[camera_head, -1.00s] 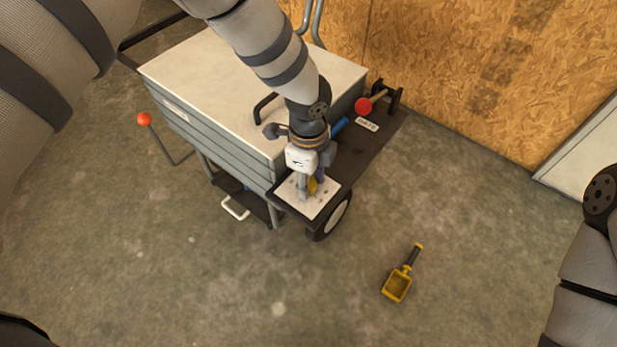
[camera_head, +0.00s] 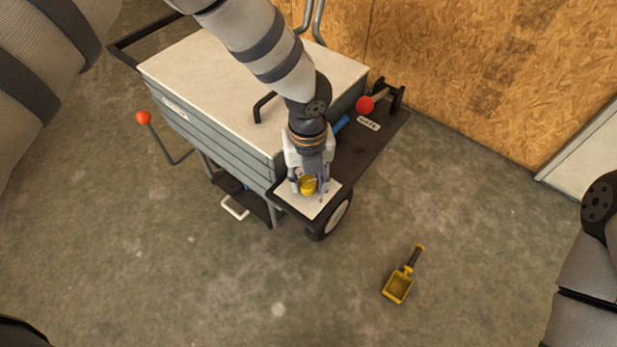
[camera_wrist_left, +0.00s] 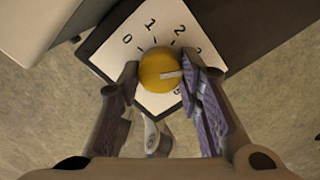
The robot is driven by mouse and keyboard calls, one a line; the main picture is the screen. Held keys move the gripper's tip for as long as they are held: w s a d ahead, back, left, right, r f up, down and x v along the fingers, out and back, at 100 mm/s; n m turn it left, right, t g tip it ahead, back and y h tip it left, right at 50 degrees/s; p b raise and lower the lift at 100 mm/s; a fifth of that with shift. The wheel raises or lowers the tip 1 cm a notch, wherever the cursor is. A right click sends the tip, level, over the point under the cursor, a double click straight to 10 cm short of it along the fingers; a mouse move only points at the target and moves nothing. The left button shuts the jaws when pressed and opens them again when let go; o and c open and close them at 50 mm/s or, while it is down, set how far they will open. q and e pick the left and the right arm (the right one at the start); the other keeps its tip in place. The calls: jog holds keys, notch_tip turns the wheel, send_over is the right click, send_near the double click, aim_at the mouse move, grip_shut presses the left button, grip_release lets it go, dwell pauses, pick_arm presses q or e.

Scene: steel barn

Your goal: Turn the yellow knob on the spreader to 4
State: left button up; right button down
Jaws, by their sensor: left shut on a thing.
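The yellow knob (camera_head: 308,186) is on a white dial plate (camera_head: 312,208) at the front corner of the spreader (camera_head: 205,80). In the left wrist view the knob (camera_wrist_left: 158,70) is round, with a pale pointer mark aimed right. The dial plate (camera_wrist_left: 140,52) shows 0, 1, 2 and part of a 3; another digit lies below right, partly covered. The 4 cannot be made out; the right-hand finger covers that side. My left gripper (camera_head: 309,182) is shut on the knob, one finger on each side, also in the wrist view (camera_wrist_left: 160,73). My right gripper is out of view.
A red-ended lever (camera_head: 365,104) with a white label stands on the spreader's dark shelf; another red-ball lever (camera_head: 143,118) sticks out left. A yellow scoop (camera_head: 399,286) lies on the floor. A wooden wall (camera_head: 480,70) stands behind. The front floor is otherwise clear.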

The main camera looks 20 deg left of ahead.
aim_at(307, 183)
pick_arm(q)
jog(key=m, duration=0.5)
jog(key=shift+m, duration=0.4)
dwell(0.4)
jog(key=o, duration=1.2)
jog(key=shift+c, duration=0.2)
notch_tip(307, 183, up, 12)
